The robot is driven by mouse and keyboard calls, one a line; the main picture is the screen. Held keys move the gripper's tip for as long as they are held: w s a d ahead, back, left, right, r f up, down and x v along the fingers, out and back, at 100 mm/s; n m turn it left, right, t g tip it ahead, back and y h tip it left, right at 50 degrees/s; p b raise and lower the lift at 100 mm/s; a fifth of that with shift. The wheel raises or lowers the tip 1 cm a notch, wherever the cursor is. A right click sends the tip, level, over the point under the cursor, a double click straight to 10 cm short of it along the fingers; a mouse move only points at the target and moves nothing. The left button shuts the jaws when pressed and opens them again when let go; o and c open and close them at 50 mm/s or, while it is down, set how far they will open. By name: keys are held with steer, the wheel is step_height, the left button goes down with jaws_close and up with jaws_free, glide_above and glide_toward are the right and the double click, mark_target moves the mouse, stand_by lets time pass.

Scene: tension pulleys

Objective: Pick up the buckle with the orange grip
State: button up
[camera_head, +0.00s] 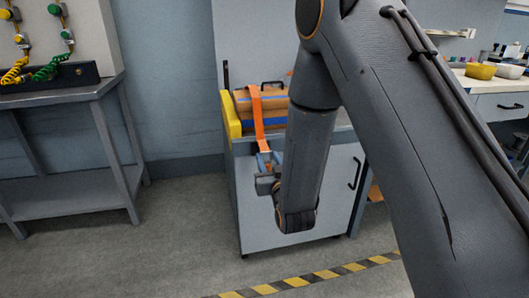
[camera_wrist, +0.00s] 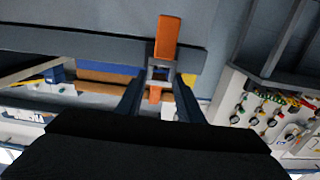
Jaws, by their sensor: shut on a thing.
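The buckle (camera_wrist: 150,73) is a small grey metal frame with an orange grip (camera_wrist: 166,38). In the wrist view it sits between the two dark fingers of my gripper (camera_wrist: 160,80), which is shut on it. An orange strap (camera_head: 257,115) shows in the head view. It runs from the brown box on the cabinet down over the front edge towards my gripper (camera_head: 266,172). In the head view my arm and gripper hide most of the buckle.
A grey bench (camera_head: 70,90) with a panel stands at the left. A counter with yellow bowls (camera_head: 481,71) is at the right. The floor in front is clear.

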steer(key=f+p+v, duration=0.1)
steer(key=f+v, duration=0.1)
steer(key=v, duration=1.3)
steer(key=shift+s, duration=0.2)
steer(key=shift+d+f, duration=0.1)
